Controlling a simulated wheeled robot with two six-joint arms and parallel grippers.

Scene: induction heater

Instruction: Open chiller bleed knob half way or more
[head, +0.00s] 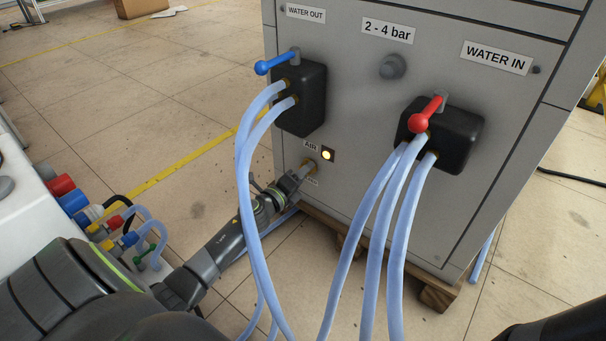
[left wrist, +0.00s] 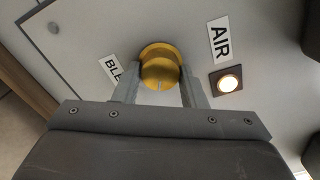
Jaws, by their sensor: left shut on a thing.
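The bleed knob is a round brass-yellow knob (left wrist: 160,70) on the grey cabinet front, beside a partly covered label that starts "BLE" (left wrist: 112,69). In the head view the knob (head: 308,165) shows only as a small yellowish bit below the AIR label. My left gripper (left wrist: 160,88) is shut on the knob, one finger on each side of it. In the head view my left gripper (head: 301,172) reaches the cabinet's lower left front, and its arm passes behind the blue hoses. How far the knob is turned I cannot tell. My right gripper is not in view.
Pale blue hoses (head: 243,165) hang close to my left arm from the black WATER OUT block (head: 305,97) with a blue lever (head: 274,64). More hoses hang from the WATER IN block (head: 466,137) with a red lever (head: 427,113). A lit lamp (head: 327,155) sits beside the knob.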

